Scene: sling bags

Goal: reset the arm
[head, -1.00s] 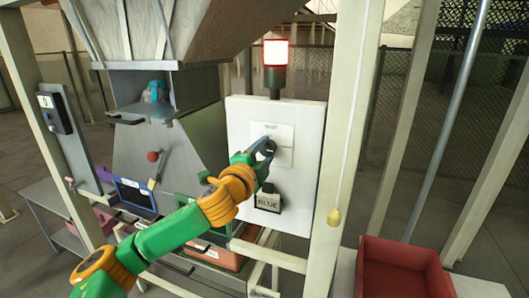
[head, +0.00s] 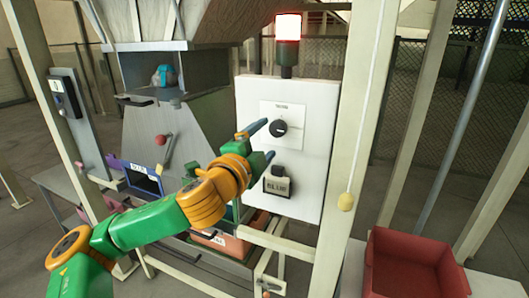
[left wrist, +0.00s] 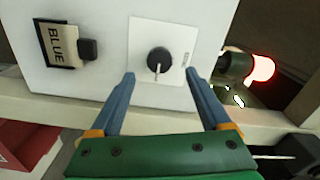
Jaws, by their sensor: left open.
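My left gripper (head: 264,142) is open and empty in front of a white panel (head: 310,112). In the left wrist view its two blue fingers (left wrist: 160,98) stand apart, with a black rotary knob (left wrist: 159,61) between and beyond them. In the head view the knob (head: 279,128) sits on a pale square plate, clear of the fingers. Below it a small sign reading BLUE (head: 277,187) hangs on the panel; it also shows in the left wrist view (left wrist: 57,45). My right gripper is not in view.
A lit beacon (head: 287,28) stands above the panel. A red bin (head: 405,275) is at the lower right. A hopper with a blue-and-grey item (head: 163,76) is behind on the left.

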